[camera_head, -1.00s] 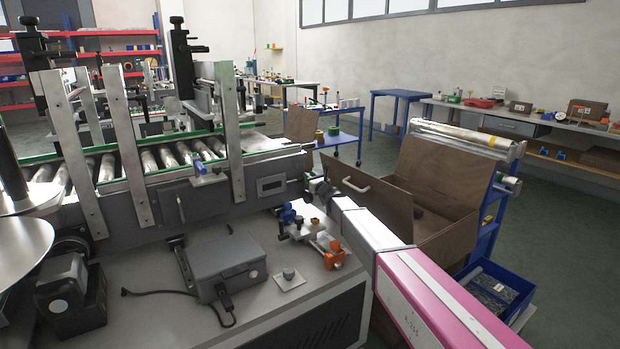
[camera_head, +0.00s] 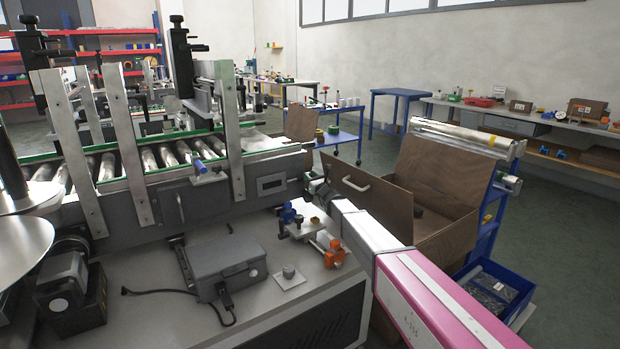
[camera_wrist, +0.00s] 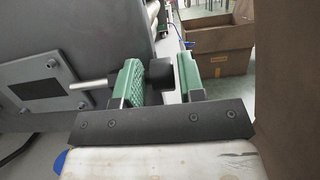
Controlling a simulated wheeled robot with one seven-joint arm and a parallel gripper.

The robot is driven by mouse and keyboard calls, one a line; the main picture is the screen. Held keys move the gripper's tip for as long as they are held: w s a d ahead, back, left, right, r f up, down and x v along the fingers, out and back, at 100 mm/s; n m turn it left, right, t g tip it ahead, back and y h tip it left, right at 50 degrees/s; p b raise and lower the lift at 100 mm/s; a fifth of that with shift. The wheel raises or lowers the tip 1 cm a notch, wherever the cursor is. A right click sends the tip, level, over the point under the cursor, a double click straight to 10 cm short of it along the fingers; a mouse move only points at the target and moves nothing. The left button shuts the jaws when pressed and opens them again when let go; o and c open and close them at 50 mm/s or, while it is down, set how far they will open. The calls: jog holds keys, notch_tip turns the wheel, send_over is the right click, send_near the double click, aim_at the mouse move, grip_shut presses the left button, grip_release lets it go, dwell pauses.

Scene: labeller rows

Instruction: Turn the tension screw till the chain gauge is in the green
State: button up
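A black knob (camera_wrist: 160,72) on a thin metal rod (camera_wrist: 88,86), seemingly the tension screw, stands out beside the grey machine in the wrist view. My gripper (camera_wrist: 158,82) has its two green fingers apart, one on each side of the knob in the picture. The left finger covers part of the rod. I cannot tell whether either finger touches the knob. In the head view my gripper (camera_head: 316,187) is at the right end of the conveyor machine (camera_head: 225,198), and the knob is too small to make out. I cannot make out a gauge needle or green zone.
A framed plate (camera_head: 271,184) is on the machine's side, near my gripper. Below are a grey box (camera_head: 228,262), a small blue and orange fixture (camera_head: 318,240) and a bench-top knob (camera_head: 289,272). A brown open box (camera_head: 440,232) stands to the right.

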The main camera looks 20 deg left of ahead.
jog(key=v, duration=1)
jog(key=shift+s+d, duration=0.2)
jog(key=shift+s, duration=0.05)
jog(key=w+a+r+h, duration=0.1)
jog(key=w+a, duration=0.1)
jog(key=w+a+g, duration=0.1)
jog(key=w+a, duration=0.1)
jog(key=a, duration=0.1)
jog(key=w+a+r+h, duration=0.1)
jog(key=w+a, duration=0.2)
jog(key=shift+w+r+g+h, duration=0.1)
jog(key=shift+r+g+h, duration=0.2)
jog(key=shift+r+g, duration=0.1)
dwell(0.4)
jog(key=c, duration=0.6)
